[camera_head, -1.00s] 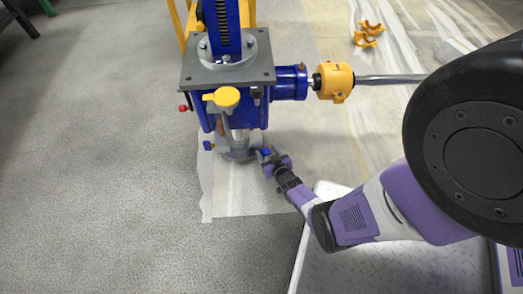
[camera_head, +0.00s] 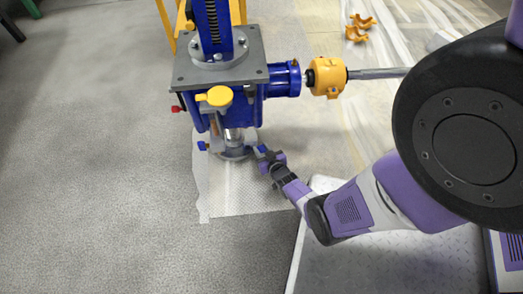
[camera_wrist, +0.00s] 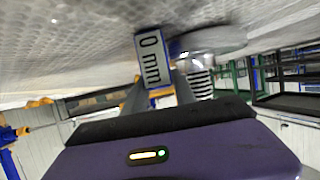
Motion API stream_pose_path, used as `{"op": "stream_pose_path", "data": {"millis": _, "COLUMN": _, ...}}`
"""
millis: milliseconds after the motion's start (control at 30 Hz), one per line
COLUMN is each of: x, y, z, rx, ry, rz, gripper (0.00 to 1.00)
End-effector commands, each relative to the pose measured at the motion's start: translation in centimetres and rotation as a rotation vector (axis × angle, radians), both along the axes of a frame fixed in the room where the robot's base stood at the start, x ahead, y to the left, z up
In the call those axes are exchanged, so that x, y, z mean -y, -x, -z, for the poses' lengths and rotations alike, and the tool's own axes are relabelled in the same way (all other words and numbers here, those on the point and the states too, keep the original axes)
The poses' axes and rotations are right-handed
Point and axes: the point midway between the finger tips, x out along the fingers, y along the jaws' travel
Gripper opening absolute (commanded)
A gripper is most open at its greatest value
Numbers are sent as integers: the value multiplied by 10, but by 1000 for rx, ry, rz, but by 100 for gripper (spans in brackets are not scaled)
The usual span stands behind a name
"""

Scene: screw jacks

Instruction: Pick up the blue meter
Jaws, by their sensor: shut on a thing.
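The blue meter (camera_wrist: 152,60) shows in the wrist view as a small block with a blue edge and a white face reading "0 mm". My gripper (camera_wrist: 158,86) is shut on it, with one finger on each side. In the head view my gripper (camera_head: 268,161) is low, just right of the foot of the blue screw jack (camera_head: 232,118). A small blue bit of the meter (camera_head: 262,149) shows at its fingertips; the rest is hidden. I cannot tell whether the meter still touches the jack.
The jack's grey top plate (camera_head: 220,68) and yellow knob (camera_head: 220,96) stand above the gripper. A yellow coupling (camera_head: 327,77) with a grey shaft (camera_head: 378,73) runs right. Yellow clamps (camera_head: 360,27) lie at the back. Open grey floor (camera_head: 90,170) is at left.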

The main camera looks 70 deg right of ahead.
Motion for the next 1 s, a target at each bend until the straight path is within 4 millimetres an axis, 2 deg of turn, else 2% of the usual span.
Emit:
{"op": "stream_pose_path", "data": {"millis": 533, "x": 0, "y": -1, "z": -84, "rx": 2, "ry": 3, "rz": -1, "gripper": 0}}
{"op": "stream_pose_path", "data": {"millis": 700, "x": 0, "y": 0, "z": -96, "rx": 1, "ry": 2, "rz": 0, "gripper": 0}}
{"op": "stream_pose_path", "data": {"millis": 1000, "x": 0, "y": 0, "z": -97, "rx": 0, "ry": 1, "rz": 1, "gripper": 0}}
